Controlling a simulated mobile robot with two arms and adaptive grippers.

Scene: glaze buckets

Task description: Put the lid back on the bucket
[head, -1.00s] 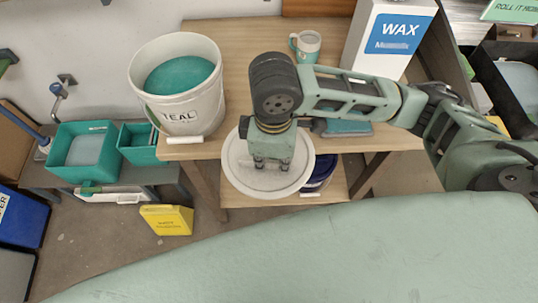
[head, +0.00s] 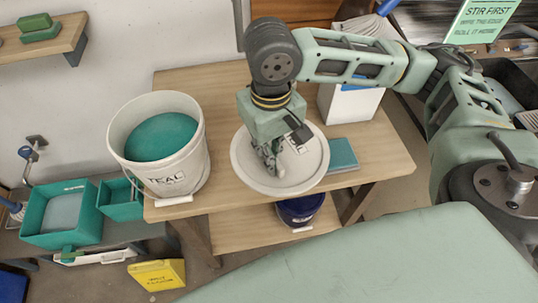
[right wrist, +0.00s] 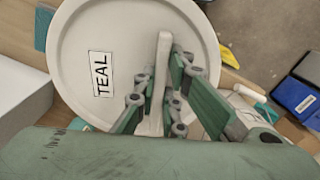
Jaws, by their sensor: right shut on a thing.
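The bucket (head: 190,165) is white, labelled TEAL, and stands open on the left of the wooden table. Teal glaze (head: 160,137) shows inside, and its wire handle hangs down at the front. The lid (head: 248,170) is a round off-white disc to the right of the bucket, apart from it. My right gripper (head: 276,160) is shut on the lid's raised bar. In the right wrist view, the fingers (right wrist: 160,88) flank the bar (right wrist: 162,60), and the lid (right wrist: 130,40) carries a TEAL label. Its exact height over the table is hard to judge. My left gripper is out of view.
A teal block (head: 342,154) lies right of the lid. A white box (head: 350,108) stands behind, partly hidden by my arm. A dark blue bucket (head: 300,211) is on the lower shelf. Teal bins (head: 60,215) stand at left; a yellow sign (head: 157,275) is on the floor.

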